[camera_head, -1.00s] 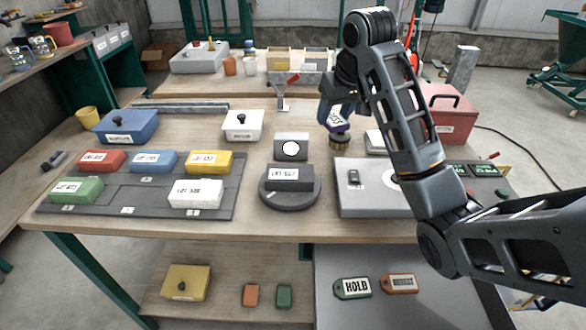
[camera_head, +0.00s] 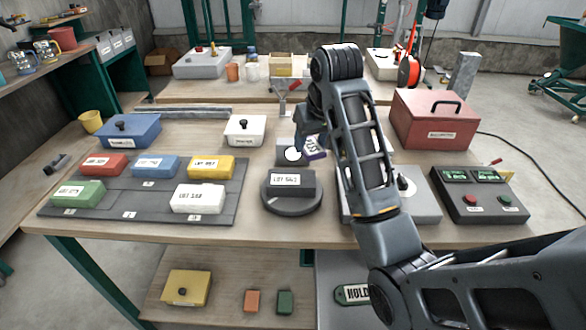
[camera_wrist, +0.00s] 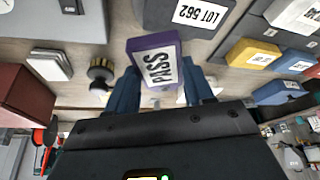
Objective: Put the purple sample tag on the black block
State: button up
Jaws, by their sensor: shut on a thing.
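The purple sample tag (camera_wrist: 152,62) has a white face reading PASS and sits between the two blue fingers of my gripper (camera_wrist: 163,90) in the wrist view. In the head view the tag (camera_head: 314,147) is partly hidden by my arm, held above the table just right of a grey box with a white disc. My gripper is shut on it. The black block (camera_head: 291,182), labelled with a LOT number, rests on a round dark turntable (camera_head: 292,205) in front of and slightly left of the tag. It also shows in the wrist view (camera_wrist: 186,14).
The grey box with a white disc (camera_head: 287,150) stands behind the black block. Coloured blocks sit on a dark tray (camera_head: 130,204) to the left. A grey flat device (camera_head: 422,207) lies to the right, beside a control box (camera_head: 479,197) and a red case (camera_head: 433,120).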

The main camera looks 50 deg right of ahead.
send_over(291, 177)
jog(key=s, duration=0.1)
jog(key=f, duration=0.3)
jog(key=shift+s+a, duration=0.1)
jog(key=shift+a, duration=0.2)
jog(key=shift+f, duration=1.9)
jog(key=shift+f, duration=0.1)
jog(key=o, duration=1)
jog(key=v, duration=0.6)
jog(key=shift+a+r, duration=0.1)
jog(key=shift+r, duration=0.2)
jog(key=shift+s+r, duration=0.25)
jog(key=shift+r, duration=0.25)
